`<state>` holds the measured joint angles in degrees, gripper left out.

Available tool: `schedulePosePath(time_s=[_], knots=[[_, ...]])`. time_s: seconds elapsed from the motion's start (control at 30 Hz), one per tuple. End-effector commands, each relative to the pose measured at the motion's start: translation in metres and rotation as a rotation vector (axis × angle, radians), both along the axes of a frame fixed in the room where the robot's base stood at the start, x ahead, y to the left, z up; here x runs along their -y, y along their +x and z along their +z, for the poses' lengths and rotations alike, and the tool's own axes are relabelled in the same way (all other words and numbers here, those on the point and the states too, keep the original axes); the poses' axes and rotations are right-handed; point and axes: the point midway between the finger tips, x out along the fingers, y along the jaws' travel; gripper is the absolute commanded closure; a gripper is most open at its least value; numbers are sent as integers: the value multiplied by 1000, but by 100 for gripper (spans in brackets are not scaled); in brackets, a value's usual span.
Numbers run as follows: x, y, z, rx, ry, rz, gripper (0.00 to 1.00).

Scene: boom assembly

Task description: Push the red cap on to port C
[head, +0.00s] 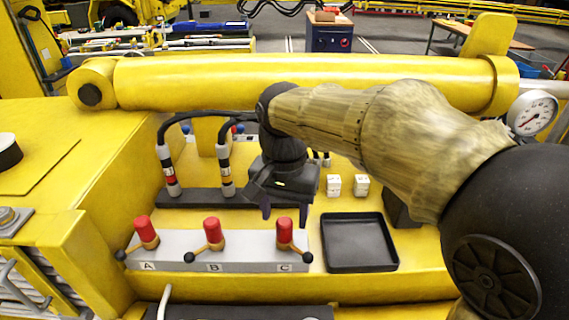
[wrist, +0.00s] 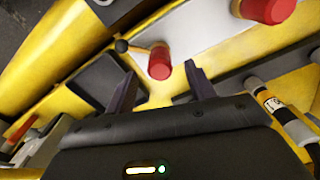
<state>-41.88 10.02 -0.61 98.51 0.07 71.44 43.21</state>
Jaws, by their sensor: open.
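A grey block (head: 180,245) carries three ports marked A, B and C in a row. The red cap at port C (head: 285,229) stands upright on an orange-brown fitting with a black-knobbed lever; I cannot tell how far down it sits. In the wrist view the nearest red cap (wrist: 160,64) shows beyond and between my fingertips. My gripper (head: 284,212) is open and empty, fingers pointing down, just behind and above port C in the head view. In the wrist view its fingers (wrist: 158,82) are spread apart, with no contact with the cap visible.
Red caps also stand at port A (head: 145,229) and port B (head: 212,229). An empty black tray (head: 358,243) lies right of port C. Hoses with banded ends (head: 225,172) stand behind the block. A yellow boom (head: 290,82) crosses behind.

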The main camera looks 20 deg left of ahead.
Motion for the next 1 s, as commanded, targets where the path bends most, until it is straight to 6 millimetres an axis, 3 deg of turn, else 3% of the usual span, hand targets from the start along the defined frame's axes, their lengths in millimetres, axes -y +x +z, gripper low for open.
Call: schedulePosePath(time_s=[0.6,0.8,1.0], knots=[[0,0,105,2,2,-1,46],[0,1,127,1,1,-1,46],[1,0,133,-1,-1,-1,46]])
